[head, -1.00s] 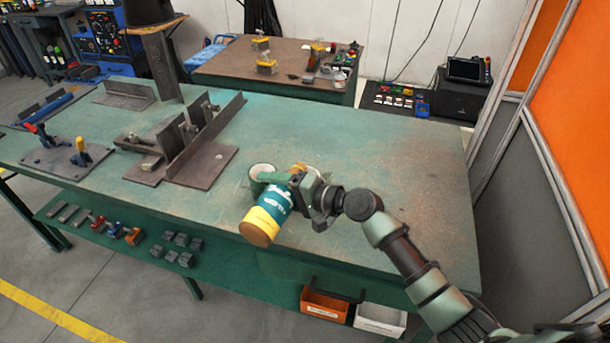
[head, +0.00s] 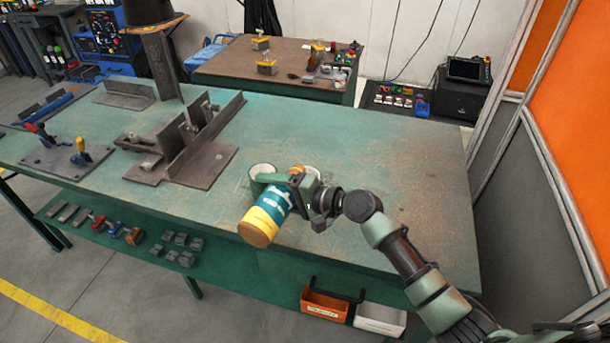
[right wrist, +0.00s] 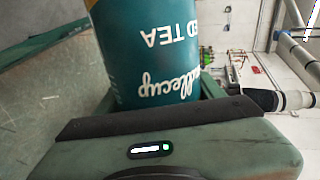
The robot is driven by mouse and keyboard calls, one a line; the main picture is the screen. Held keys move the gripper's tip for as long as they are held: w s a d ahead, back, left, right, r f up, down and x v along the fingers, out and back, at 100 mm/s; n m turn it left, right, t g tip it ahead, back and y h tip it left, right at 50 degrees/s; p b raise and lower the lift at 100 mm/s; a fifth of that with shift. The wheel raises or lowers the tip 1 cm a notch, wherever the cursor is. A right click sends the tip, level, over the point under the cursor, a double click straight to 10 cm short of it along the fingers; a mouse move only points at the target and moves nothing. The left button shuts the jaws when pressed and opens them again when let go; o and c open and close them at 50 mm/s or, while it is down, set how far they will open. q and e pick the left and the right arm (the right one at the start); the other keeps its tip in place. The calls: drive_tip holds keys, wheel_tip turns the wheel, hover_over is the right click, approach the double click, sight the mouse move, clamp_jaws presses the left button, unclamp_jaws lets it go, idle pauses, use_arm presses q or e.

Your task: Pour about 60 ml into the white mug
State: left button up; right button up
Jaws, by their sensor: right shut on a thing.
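My right gripper (head: 285,190) is shut on a teal and yellow bottle (head: 267,214) labelled as tea. The bottle is tilted, with its yellow base toward the lower left and its other end up and away, mostly behind the gripper. It also shows close up in the right wrist view (right wrist: 150,60), its lettering upside down. A round white rim (head: 262,168) shows on the table just behind the gripper's fingers. Another pale rim (head: 314,171) shows partly behind the gripper. I cannot tell which is the white mug, nor whether liquid flows. My left gripper is out of view.
The green table (head: 390,150) is clear to the right and behind the gripper. A steel angle fixture (head: 205,140) stands to the left, with a toggle clamp plate (head: 62,158) farther left. Orange (head: 325,304) and white (head: 380,318) bins sit below the front edge.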

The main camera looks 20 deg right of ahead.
drive_tip(key=shift+r, duration=0.1)
idle(0.7)
drive_tip(key=shift+s+f+n+t+b, duration=0.15)
drive_tip(key=shift+f+n+t+b, duration=0.15)
drive_tip(key=shift+n+b, duration=0.3)
drive_tip(key=shift+s+a+r+n+h, duration=0.35)
drive_tip(key=shift+r+n+h, duration=0.05)
drive_tip(key=shift+n, duration=0.3)
drive_tip(key=shift+w+d+r+n+t+b, duration=0.2)
drive_tip(key=shift+w+n+t+b, duration=0.1)
drive_tip(key=shift+n+t, duration=0.1)
drive_tip(key=shift+w+d+f+n+b, duration=0.15)
drive_tip(key=shift+f+n+b, duration=0.25)
drive_tip(key=shift+b, duration=0.25)
drive_tip(key=shift+r, duration=0.1)
